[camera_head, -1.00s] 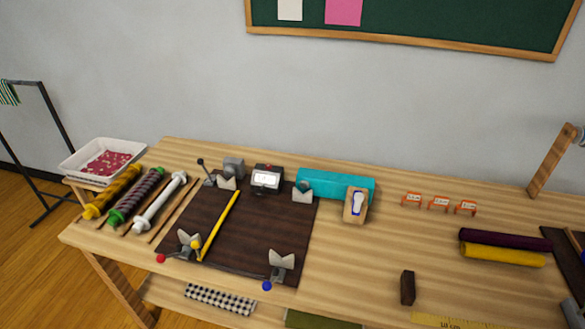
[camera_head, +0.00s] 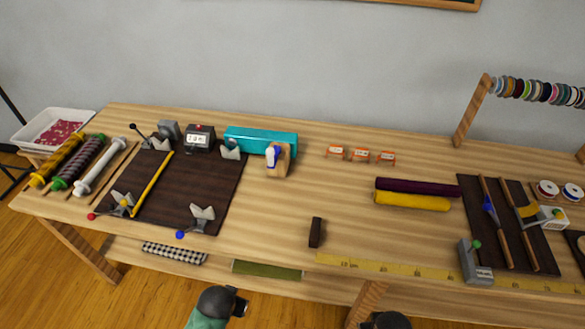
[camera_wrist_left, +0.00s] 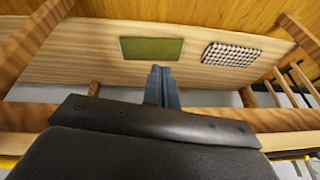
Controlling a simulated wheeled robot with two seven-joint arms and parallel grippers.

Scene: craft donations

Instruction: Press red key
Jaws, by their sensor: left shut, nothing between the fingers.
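A small dark counter box (camera_head: 200,138) with a white display stands at the back of the dark brown board (camera_head: 205,185). A small red key (camera_head: 199,127) shows on its top. A lever with a red ball (camera_head: 91,216) sits at the board's front left corner. My left gripper (camera_wrist_left: 162,72) shows in the left wrist view, with its fingers together and empty. It is in front of the bench's lower shelf, apart from the counter box. My right gripper is not seen; only parts of my arms show at the bottom of the head view.
A teal box (camera_head: 262,140) stands right of the counter. Wrapped rolls (camera_head: 60,160) lie at left, purple and yellow rolls (camera_head: 412,201) at right. The bench middle is mostly clear.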

